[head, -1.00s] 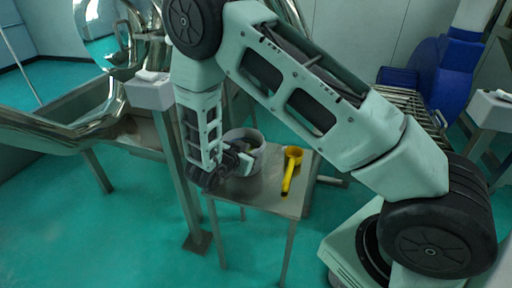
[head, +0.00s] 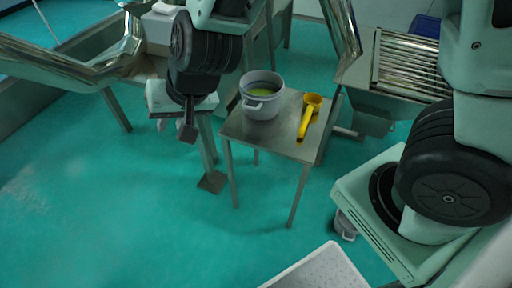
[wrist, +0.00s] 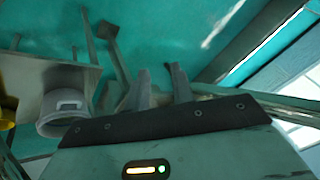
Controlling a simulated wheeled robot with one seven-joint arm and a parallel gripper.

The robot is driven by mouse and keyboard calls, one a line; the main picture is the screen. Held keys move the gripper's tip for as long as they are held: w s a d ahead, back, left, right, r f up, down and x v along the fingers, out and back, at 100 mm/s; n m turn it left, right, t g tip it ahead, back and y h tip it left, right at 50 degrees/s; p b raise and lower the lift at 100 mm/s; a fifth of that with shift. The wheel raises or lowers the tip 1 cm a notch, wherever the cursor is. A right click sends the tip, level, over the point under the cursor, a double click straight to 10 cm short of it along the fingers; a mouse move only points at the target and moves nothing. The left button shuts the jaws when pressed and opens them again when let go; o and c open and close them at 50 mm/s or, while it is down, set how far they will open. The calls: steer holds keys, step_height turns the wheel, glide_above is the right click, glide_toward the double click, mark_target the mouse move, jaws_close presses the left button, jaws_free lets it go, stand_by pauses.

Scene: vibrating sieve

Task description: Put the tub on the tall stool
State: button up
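The tub (head: 262,99) is a light grey round pot with a side handle and something yellow-green inside. It stands upright on a small square steel-topped stool (head: 282,137). In the wrist view the tub (wrist: 62,103) shows at the left with its handle facing me. My gripper (head: 173,126) hangs to the left of the stool, apart from the tub. In the wrist view my gripper's (wrist: 162,88) two fingers stand apart with nothing between them. I cannot tell whether this stool is the tall one.
A yellow scoop (head: 307,118) lies on the stool right of the tub. A roller-topped steel machine (head: 404,68) stands at the back right. A white perforated tray (head: 318,271) is at the bottom edge, a small grey container (head: 345,226) near my base. The left floor is clear.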

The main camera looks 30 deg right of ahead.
steer(key=s+d+r+n+g+h, duration=0.1)
steer(key=s+d+n, duration=0.3)
steer(key=s, duration=0.5)
steer(key=s+d+r+n+g+h, duration=0.2)
steer(key=s+d+r+n+g, duration=0.1)
steer(key=s, duration=0.6)
steer(key=shift+d+n+g, duration=0.4)
steer(key=shift+d+n, duration=0.35)
steer(key=shift+n, duration=0.05)
steer(key=shift+w+r, duration=0.1)
steer(key=shift+r, duration=0.05)
step_height(320, 180, up, 11)
steer(key=p, duration=1)
steer(key=shift+p, duration=0.4)
